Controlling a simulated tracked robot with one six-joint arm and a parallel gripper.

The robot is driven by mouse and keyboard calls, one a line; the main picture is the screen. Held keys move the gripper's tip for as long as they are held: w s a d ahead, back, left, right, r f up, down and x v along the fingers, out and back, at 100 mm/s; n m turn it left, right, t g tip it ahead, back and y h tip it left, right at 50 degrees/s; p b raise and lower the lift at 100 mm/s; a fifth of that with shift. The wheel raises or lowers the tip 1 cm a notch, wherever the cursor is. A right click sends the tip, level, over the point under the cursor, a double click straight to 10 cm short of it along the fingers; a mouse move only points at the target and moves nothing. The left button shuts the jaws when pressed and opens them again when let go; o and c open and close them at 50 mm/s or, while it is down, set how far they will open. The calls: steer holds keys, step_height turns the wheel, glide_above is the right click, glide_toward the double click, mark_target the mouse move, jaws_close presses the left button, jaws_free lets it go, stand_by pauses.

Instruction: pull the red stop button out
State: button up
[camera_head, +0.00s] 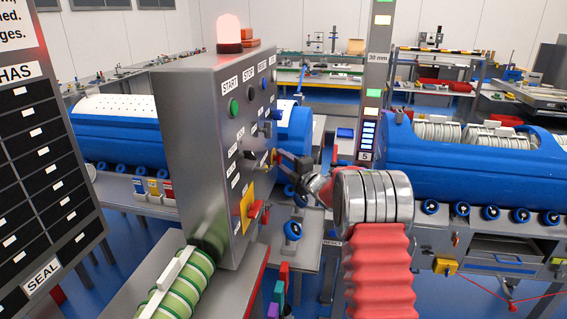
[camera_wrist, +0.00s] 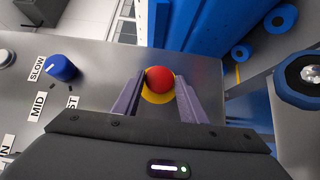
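The red stop button (camera_wrist: 160,80) is a round knob on a yellow base plate (camera_wrist: 156,98), set in the face of the grey control panel (camera_wrist: 100,75). In the wrist view it lies between the two fingertips of my gripper (camera_wrist: 161,77), with little room at either side. Whether the fingers touch it is hard to tell. In the head view my gripper (camera_head: 283,160) reaches the panel face from the right, fingers apart, and the button (camera_head: 274,157) shows small at the tips. How far out the button stands is not clear.
A blue knob (camera_wrist: 61,67) with speed labels is left of the button. The control box also bears a green button (camera_head: 234,107), a yellow plate with a red handle (camera_head: 253,209), and a lit red lamp (camera_head: 229,33) on top. A blue tub (camera_head: 470,165) stands at the right.

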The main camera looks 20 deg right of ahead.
steer(key=shift+f, duration=0.1)
jaws_close()
steer(key=shift+s+d+f, duration=0.15)
steer(key=shift+s+d, duration=0.3)
steer(key=shift+d, duration=0.35)
steer(key=shift+o, duration=0.7)
jaws_free()
steer(key=o, duration=0.4)
steer(key=shift+c, duration=0.2)
steer(key=shift+r, duration=0.2)
steer(key=v, duration=1.4)
steer(key=shift+w+f, duration=0.1)
steer(key=shift+f, duration=0.05)
